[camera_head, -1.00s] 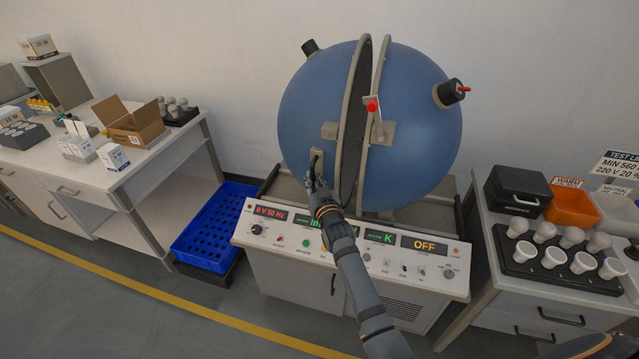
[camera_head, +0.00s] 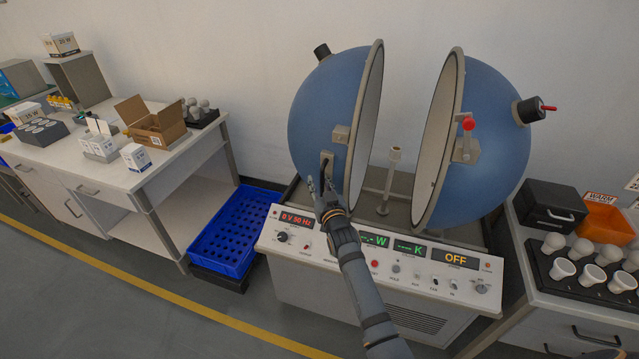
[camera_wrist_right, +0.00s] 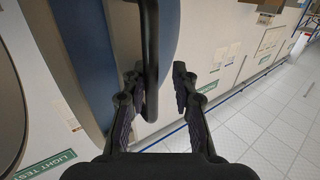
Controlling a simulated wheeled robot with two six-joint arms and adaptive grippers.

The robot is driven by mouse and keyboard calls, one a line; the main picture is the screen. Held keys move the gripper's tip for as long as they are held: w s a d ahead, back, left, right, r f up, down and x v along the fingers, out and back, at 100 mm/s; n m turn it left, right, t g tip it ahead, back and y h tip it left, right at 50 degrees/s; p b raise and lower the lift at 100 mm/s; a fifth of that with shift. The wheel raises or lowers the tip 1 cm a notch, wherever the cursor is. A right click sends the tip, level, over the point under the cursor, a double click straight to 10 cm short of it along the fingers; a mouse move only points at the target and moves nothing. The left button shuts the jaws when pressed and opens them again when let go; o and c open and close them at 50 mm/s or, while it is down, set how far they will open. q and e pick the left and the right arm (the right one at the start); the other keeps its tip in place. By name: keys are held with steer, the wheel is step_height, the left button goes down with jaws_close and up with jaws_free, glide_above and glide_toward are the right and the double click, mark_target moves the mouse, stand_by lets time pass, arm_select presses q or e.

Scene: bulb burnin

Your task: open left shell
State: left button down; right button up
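The blue sphere stands in two halves on the console (camera_head: 300,262). The left shell (camera_head: 315,110) and the right shell (camera_head: 500,140) are apart, with a wide gap between their grey rims. A pale lamp post (camera_head: 390,170) stands upright in the gap. A dark handle (camera_head: 325,163) sits on a plate low on the left shell's front. My right gripper (camera_head: 322,190) is at this handle. In the right wrist view the handle (camera_wrist_right: 150,55) lies between the spread fingers (camera_wrist_right: 158,88), close to the left one. My left gripper is not in view.
A blue crate (camera_head: 262,213) stands on the floor left of the console. A white bench (camera_head: 100,180) with boxes and bulbs is further left. A right-hand bench (camera_head: 535,305) holds a bulb tray (camera_head: 548,275), a black case (camera_head: 550,215) and an orange bin (camera_head: 603,228). A red-knobbed latch (camera_head: 468,125) is on the right shell.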

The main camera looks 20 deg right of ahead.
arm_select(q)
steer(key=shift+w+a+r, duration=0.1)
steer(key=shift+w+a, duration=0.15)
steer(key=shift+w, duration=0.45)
arm_select(e)
steer(key=s, duration=0.7)
steer(key=shift+a, duration=0.15)
